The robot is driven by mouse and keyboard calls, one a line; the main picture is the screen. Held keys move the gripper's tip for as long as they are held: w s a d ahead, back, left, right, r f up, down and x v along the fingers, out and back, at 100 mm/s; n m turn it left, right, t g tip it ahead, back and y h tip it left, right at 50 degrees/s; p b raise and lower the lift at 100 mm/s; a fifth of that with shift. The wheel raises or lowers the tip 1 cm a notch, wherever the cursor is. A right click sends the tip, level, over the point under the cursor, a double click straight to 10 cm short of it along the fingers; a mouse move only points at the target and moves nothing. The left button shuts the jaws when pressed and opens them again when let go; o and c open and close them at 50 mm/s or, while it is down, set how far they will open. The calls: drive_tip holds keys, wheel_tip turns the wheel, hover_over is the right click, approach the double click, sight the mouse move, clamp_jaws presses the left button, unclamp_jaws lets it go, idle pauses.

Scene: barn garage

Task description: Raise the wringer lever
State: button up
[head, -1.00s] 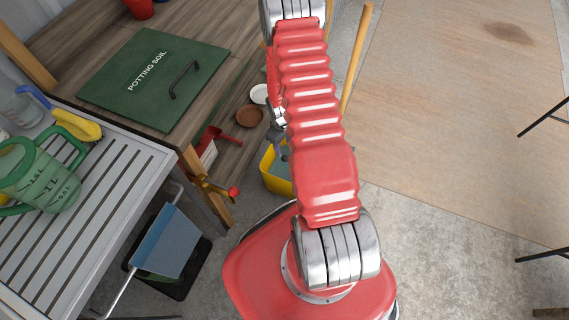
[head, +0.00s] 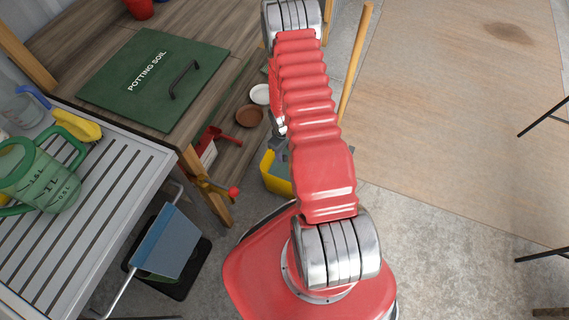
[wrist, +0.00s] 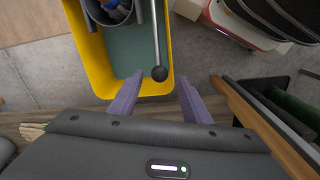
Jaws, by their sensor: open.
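The yellow mop bucket (head: 274,183) stands on the floor, partly hidden by my arm in the head view. The wrist view looks down into the bucket (wrist: 94,58), with its grey-green inside and a grey wringer part at the top. The wringer lever (wrist: 156,40) is a thin metal rod ending in a black ball knob (wrist: 159,73). My gripper (wrist: 156,90) is open, its purple fingers to the left and right of the knob. The knob appears just beyond the fingertips, between them in the picture; I see no contact. In the head view the lever is not discernible.
A wooden pole (head: 354,65) stands beside my arm. A wooden bench (head: 229,142) bears a green potting soil lid (head: 150,85), with saucers nearby. A slatted table (head: 60,250) holds a green watering can (head: 45,178). Open floor lies right of my base.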

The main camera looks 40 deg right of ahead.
wheel_tip(320, 180, down, 10)
drive_tip(key=shift+d+f, duration=0.2)
idle(0.5)
clamp_jaws()
idle(0.5)
drive_tip(key=shift+r, duration=0.1)
